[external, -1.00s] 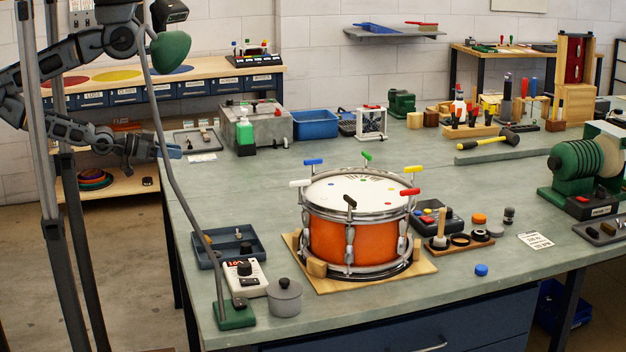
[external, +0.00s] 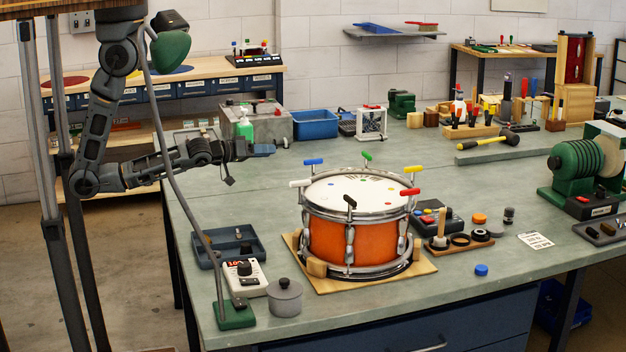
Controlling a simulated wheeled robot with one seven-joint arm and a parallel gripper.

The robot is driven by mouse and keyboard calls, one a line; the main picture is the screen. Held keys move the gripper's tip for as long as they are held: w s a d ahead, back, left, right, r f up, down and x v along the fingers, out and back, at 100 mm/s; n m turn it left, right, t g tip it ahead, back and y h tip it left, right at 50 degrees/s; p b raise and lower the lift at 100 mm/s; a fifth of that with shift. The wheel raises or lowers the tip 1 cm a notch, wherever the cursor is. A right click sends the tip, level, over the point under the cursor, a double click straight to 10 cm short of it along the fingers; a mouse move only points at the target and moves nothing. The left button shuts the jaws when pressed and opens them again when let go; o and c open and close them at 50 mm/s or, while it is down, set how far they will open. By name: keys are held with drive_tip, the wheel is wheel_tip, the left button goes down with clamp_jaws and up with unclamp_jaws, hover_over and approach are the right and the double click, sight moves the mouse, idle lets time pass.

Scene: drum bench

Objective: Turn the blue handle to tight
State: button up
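The blue handle (external: 313,162) stands at the back left of the rim of an orange drum (external: 338,241). Green, yellow, red, white and black handles also stand around the white drumhead (external: 345,194). My gripper (external: 264,150) is over the bench, to the left of the blue handle and apart from it, pointing right. Its fingers are small and dark here, and I cannot tell whether they are open or shut.
The drum sits on a wooden board (external: 420,270). A blue-grey tray (external: 230,246), a meter (external: 245,278) and a grey pot (external: 285,298) stand to its left. A green bottle (external: 244,128) and a blue bin (external: 315,124) are behind my gripper. A lamp stem rises at the left.

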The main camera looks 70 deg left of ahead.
drive_tip(key=w+d+r+n+g+y+b, duration=0.2)
drive_tip(key=w+r+n+y+b, duration=0.1)
drive_tip(key=w+r+n, duration=0.55)
drive_tip(key=w+d+r+n+g+y+b, duration=0.25)
drive_tip(key=w+r+n, duration=0.25)
drive_tip(key=w+n, duration=0.65)
drive_tip(key=r+n+g+h+b, duration=0.2)
drive_tip(key=n+g+h+b, duration=0.6)
drive_tip(key=g, duration=0.4)
hover_over(313, 160)
drive_tip(key=p, duration=0.1)
drive_tip(key=shift+w+a+n+y, duration=0.15)
drive_tip(key=shift+a+n+y, duration=0.15)
drive_tip(key=shift+n, duration=0.1)
drive_tip(key=shift+f+b, duration=0.3)
drive_tip(key=shift+f, duration=3.55)
drive_tip(key=shift+c, duration=0.4)
clamp_jaws()
